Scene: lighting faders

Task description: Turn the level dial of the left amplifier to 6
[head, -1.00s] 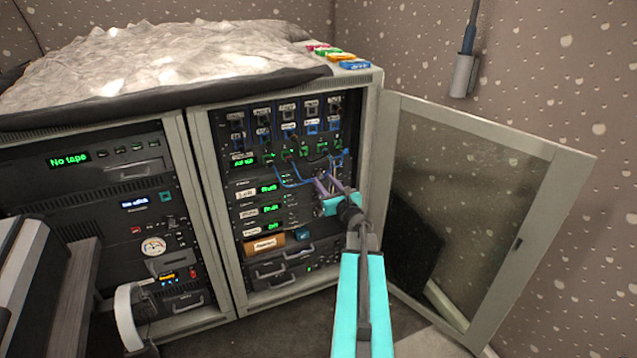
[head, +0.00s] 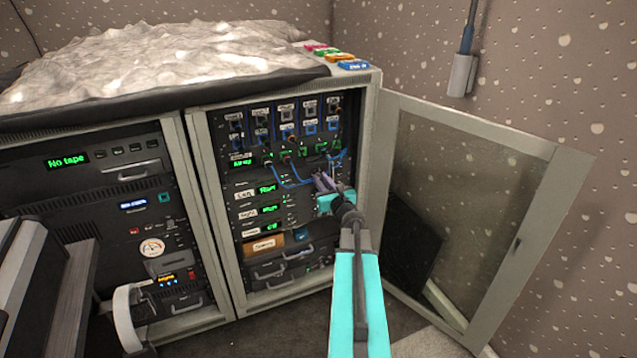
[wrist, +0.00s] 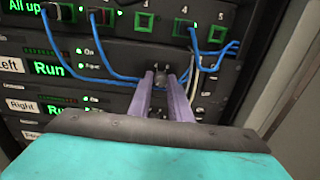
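The left amplifier, with the "Left" label (head: 243,194) and a green "Run" display (head: 267,188), is the upper of the stacked units in the right rack bay. Its display also shows in the wrist view (wrist: 48,68). A small dark dial (wrist: 160,70) on its face lies at the tips of my gripper's purple fingers (wrist: 161,78). The fingers are apart, one on each side of it. I cannot tell whether they touch it. The dial's pointer and scale are too small to read. My gripper (head: 320,182) partly hides the unit's right side in the head view.
Blue patch cables (wrist: 110,75) hang just above and left of the fingers, with thin pale cables to the right. The "Right" amplifier (head: 246,213) is directly below. The open rack door (head: 470,210) stands to the right of my arm.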

